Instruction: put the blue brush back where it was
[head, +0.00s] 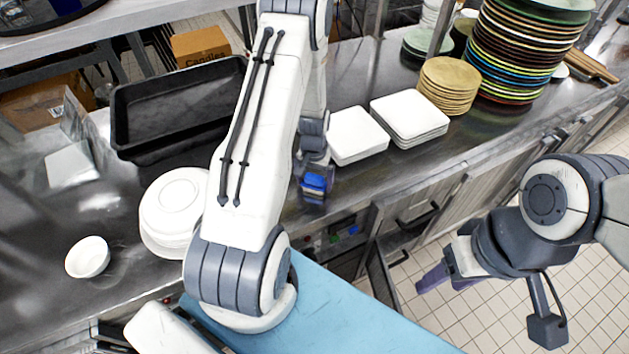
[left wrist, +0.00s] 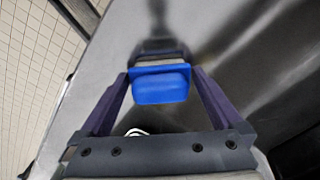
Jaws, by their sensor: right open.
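The blue brush (head: 315,181) is in the head view at the counter's front edge, below the square white plates. It also shows in the left wrist view (left wrist: 160,84), its blue block between the two purple fingers and a dark part behind it. My left gripper (head: 314,187) is shut on the brush; in the wrist view its fingertips (left wrist: 161,76) meet the brush's two sides. I cannot tell whether the brush touches the steel. My right gripper (head: 447,280) is open and empty, out over the tiled floor at the right.
The steel counter (head: 345,192) holds square white plates (head: 409,115), tan plates (head: 448,86), a tall coloured plate stack (head: 520,50), round white plates (head: 172,205), a white bowl (head: 88,257) and a black tray (head: 178,108). An open drawer (head: 405,240) juts out below.

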